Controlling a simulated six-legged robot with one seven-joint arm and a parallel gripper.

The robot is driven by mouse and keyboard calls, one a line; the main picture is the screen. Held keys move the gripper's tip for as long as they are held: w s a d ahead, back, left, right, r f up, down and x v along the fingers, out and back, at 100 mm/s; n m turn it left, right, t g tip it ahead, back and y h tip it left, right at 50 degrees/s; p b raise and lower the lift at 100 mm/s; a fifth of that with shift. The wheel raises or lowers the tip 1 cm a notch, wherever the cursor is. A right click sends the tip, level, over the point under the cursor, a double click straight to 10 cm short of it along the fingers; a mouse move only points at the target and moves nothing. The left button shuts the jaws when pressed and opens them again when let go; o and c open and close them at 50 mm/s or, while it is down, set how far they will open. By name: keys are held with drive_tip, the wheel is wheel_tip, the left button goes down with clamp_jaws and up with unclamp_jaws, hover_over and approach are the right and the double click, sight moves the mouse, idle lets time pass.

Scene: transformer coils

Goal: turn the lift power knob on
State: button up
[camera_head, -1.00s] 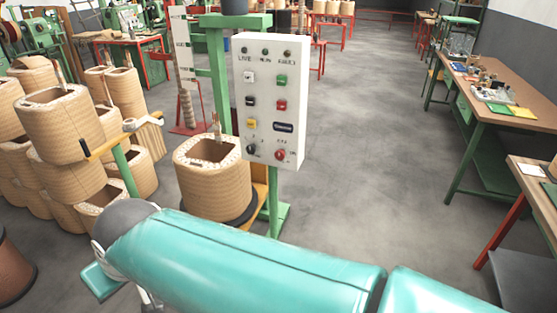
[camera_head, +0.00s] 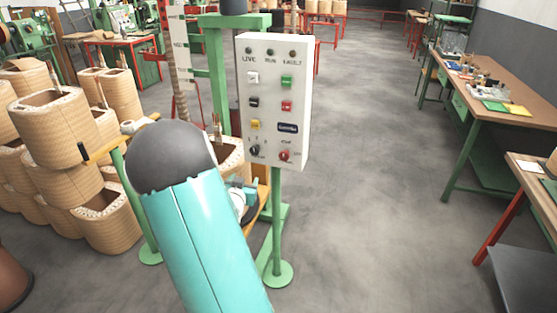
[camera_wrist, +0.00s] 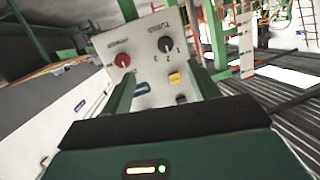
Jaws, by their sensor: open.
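A white control box (camera_head: 272,105) stands upright on a green post in the head view. At its lower edge are a black knob (camera_head: 254,149) and a red knob (camera_head: 284,155); their labels are too small to read surely. The wrist view shows the box upside down, with the red knob (camera_wrist: 122,60) on the left and the black knob (camera_wrist: 165,44) to its right. My gripper (camera_wrist: 162,72) is open and empty, its fingers pointing at the box face, apart from both knobs. In the head view, my arm mostly hides my gripper, below the box.
Yellow, black, white, green and red buttons sit above the knobs. Brown coils (camera_head: 50,125) are stacked at the left, and another stands behind my arm. A workbench (camera_head: 500,85) stands at the right. The grey floor between is clear.

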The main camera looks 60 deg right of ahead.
drive_tip(key=s+d+f+m+g+h, duration=0.1)
drive_tip(key=s+d+f+g+h, duration=0.15)
drive_tip(key=s+d, duration=0.3)
approach(284, 157)
drive_tip(key=shift+h, duration=0.45)
drive_tip(key=d, duration=0.2)
drive_tip(key=w+d, duration=0.1)
drive_tip(key=d, duration=0.2)
drive_tip(key=d+f, duration=0.1)
drive_tip(key=d, duration=0.2)
drive_tip(key=shift+w, duration=0.25)
drive_tip(key=c, duration=1)
